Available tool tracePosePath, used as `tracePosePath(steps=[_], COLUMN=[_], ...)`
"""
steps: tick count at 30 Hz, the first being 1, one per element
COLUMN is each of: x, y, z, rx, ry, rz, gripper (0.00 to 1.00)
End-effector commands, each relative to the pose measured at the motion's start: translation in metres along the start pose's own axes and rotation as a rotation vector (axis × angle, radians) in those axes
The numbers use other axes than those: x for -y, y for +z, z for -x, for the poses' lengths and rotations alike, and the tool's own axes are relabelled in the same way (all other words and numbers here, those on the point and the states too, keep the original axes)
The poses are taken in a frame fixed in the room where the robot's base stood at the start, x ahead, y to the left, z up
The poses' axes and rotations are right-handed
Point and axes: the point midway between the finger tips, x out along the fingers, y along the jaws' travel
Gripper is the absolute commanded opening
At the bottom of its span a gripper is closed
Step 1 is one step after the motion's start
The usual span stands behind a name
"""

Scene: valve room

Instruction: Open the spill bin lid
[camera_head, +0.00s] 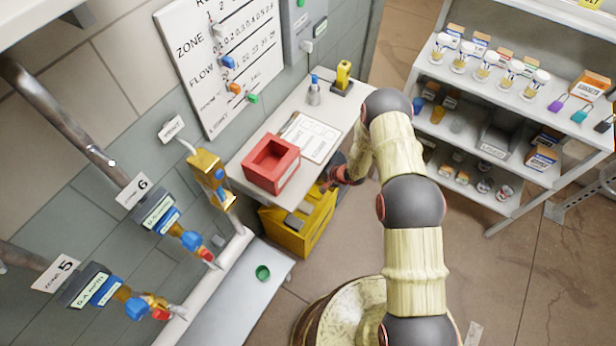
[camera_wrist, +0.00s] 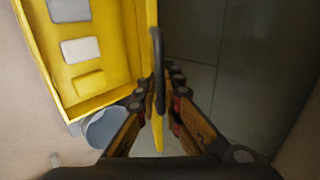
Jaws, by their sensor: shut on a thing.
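The yellow spill bin (camera_head: 312,236) stands under the bench in the head view, with its inside partly showing. In the wrist view the bin (camera_wrist: 30,38) is open at the left, and several grey, white and yellow blocks lie inside. Its yellow lid (camera_wrist: 150,30) stands up, seen nearly edge-on, along the bin's right side. A dark curved handle (camera_wrist: 158,55) is on the lid. My gripper (camera_wrist: 160,100) has a finger on each side of the lid and is shut on it. In the head view my gripper (camera_head: 338,176) is by the bench edge, partly hidden.
A bench (camera_head: 240,170) above the bin carries a red box (camera_head: 272,165) and a clipboard (camera_head: 312,138). A shelf rack (camera_head: 475,185) stands at the right. Valves and pipes line the left wall. Brown floor lies open between bench and rack.

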Motion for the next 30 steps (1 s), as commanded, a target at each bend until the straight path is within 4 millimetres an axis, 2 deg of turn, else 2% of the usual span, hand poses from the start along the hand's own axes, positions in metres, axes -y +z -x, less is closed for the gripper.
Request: tracePosePath(steps=[9,20,26,30], x=[0.002,0.001,0.002,0.001], y=[-0.002,-0.001,-0.003,-0.003], z=[0.001,0.004,0.031,0.06], rx=[-0.002,-0.002,-0.005,-0.004], ry=[-0.003,-0.002,-0.002,-0.001], rz=[0.002,0.001,0.0,0.0], gripper=[0.24,0.24,0.24,0.24])
